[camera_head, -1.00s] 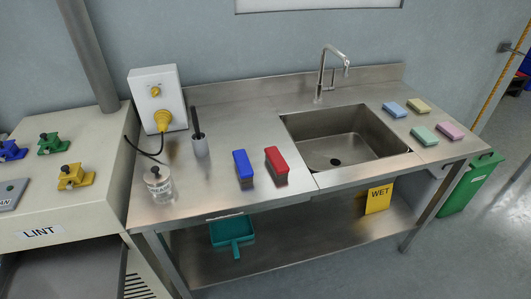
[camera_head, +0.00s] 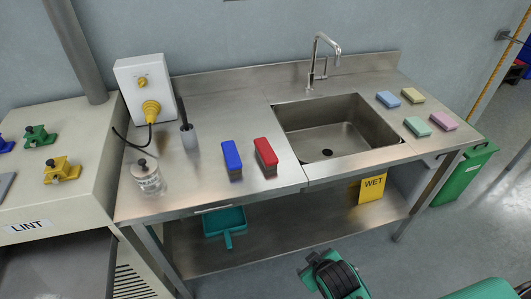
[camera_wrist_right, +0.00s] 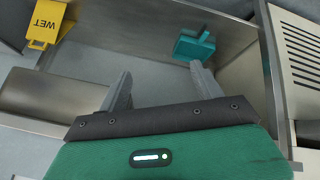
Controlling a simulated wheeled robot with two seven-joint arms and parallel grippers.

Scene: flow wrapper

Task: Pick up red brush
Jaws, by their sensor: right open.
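The red brush (camera_head: 265,156) lies on the steel counter, left of the sink, with its dark bristles facing the front. A blue brush (camera_head: 232,159) lies just to its left, apart from it. In the head view, part of my right arm shows at the bottom right, below and in front of the counter, well away from the red brush. In the right wrist view my right gripper (camera_wrist_right: 162,90) has its two grey fingers spread apart with nothing between them. The red brush is not visible in that view. My left gripper is not in view.
The sink (camera_head: 335,130) is right of the brushes. A dark-handled brush in a grey cup (camera_head: 189,137) and a glass jar (camera_head: 148,178) stand left. Several sponges (camera_head: 415,95) lie far right. A teal dustpan (camera_head: 225,222) and yellow WET sign (camera_head: 372,190) are below the counter.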

